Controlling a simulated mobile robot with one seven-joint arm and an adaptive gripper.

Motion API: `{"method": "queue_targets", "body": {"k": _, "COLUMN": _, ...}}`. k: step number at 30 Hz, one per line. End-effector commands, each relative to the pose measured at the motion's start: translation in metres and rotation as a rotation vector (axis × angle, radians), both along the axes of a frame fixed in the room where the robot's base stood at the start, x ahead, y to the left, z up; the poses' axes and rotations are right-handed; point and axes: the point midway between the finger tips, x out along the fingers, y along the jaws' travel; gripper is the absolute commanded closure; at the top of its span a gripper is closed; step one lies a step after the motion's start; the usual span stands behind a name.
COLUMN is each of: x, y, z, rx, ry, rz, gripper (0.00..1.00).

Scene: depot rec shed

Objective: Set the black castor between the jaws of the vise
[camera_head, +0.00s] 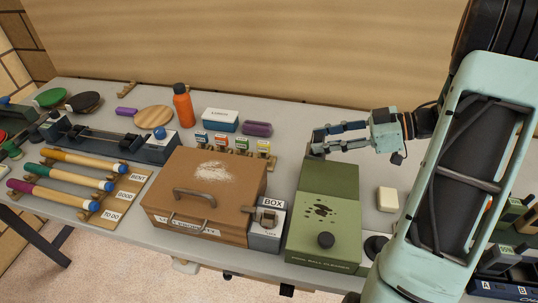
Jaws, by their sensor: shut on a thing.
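My gripper (318,141) reaches in from the right, its fingers pointing left, just above the back end of the green ball cleaner. It is shut on a small dark thing at its fingertips; the fingers hide most of it, and I cannot tell for sure that it is the black castor. A long, low dark grey fixture (118,145) with two rods between end blocks and a blue ball on its right block stands at the left; it looks like the vise, with nothing seen between its blocks. A round black thing (376,246) sits beside the green box, partly near my arm.
The green ball cleaner (340,185) with a black knob and the brown case (240,178) fill the middle. An orange bottle (183,105), a wooden disc (154,116) and small labelled blocks stand behind. Several coloured-handled tools lie at front left. A cream block (388,199) sits right.

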Motion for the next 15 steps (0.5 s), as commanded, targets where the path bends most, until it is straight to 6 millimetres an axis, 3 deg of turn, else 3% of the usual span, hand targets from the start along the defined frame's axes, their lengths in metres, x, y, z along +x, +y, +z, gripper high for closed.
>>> {"method": "queue_targets", "body": {"k": 10, "x": 0.076, "y": 0.034, "z": -0.036, "rx": 0.002, "ry": -0.001, "rz": 0.004, "gripper": 0.95}}
{"method": "queue_targets", "body": {"k": 15, "x": 0.099, "y": 0.044, "z": -0.067, "rx": 0.003, "ry": 0.001, "rz": 0.001, "gripper": 0.95}}
